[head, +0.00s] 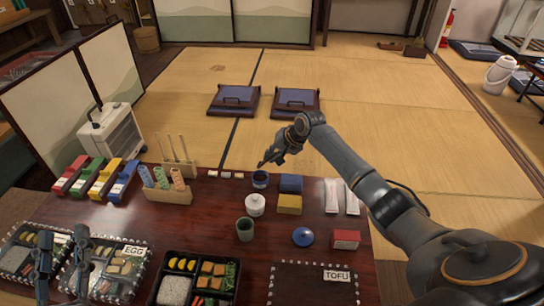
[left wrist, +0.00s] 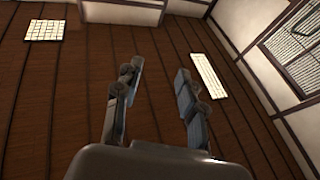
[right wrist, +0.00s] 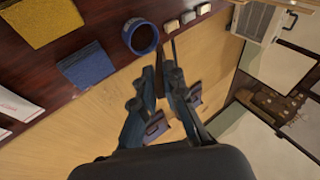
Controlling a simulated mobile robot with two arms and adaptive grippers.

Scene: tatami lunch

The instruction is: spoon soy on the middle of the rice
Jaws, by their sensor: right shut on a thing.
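My right gripper (head: 264,162) is over the far edge of the table, by a dark blue cup (head: 260,179). In the right wrist view its fingers (right wrist: 168,70) are close together, shut on a thin dark thing (right wrist: 173,46), likely the spoon; its far end is hard to make out. The blue cup (right wrist: 140,36) is beside the fingertips, and its contents are too dark to tell. White rice (head: 174,291) fills one compartment of the black lunch box at the front. My left gripper (head: 62,262) is open and empty over the left lunch boxes; its fingers (left wrist: 155,85) are apart.
A white lidded pot (head: 255,204), green cup (head: 245,229), blue block (head: 291,184), yellow block (head: 289,204), blue round thing (head: 303,236) and red box (head: 346,239) stand on the table. A wooden holder (head: 168,194) stands left. The dark TOFU mat (head: 300,284) looks empty.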

